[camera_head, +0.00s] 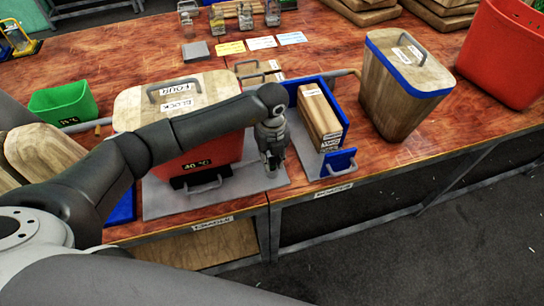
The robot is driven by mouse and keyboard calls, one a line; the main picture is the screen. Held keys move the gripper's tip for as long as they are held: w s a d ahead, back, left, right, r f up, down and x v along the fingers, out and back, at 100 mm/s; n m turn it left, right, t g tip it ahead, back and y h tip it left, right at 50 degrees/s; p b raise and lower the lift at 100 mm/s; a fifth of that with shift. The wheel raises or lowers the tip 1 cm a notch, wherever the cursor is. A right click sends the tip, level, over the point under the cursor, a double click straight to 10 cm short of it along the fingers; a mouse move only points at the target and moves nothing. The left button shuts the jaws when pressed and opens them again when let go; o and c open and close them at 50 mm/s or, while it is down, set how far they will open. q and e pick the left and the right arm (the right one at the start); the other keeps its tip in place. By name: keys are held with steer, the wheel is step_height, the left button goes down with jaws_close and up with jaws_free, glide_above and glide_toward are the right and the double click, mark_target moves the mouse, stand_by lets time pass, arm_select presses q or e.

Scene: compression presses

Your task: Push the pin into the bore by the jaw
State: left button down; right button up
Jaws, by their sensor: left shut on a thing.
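My left gripper (273,167) points down at the right end of the grey base plate (250,184), between the red block press and the blue-jawed press. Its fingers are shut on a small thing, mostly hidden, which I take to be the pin. The blue jaw (338,162) stands close to the right, at the front of a press holding upright wooden boards (318,110). I cannot make out the bore; the fingers may cover it. My right gripper is not in view.
A red box with a wooden block (215,88) stands behind my left arm. A blue-rimmed wooden block (385,100) and a red bin (505,55) are to the right. A green bin (62,104) is at left. Coloured cards (262,43) lie at the back.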

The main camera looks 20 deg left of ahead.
mark_target(272, 161)
arm_select(q)
steer(key=shift+f, duration=0.2)
steer(key=c, duration=1.2)
jaws_free()
step_height(272, 161, up, 12)
steer(key=shift+r, duration=0.1)
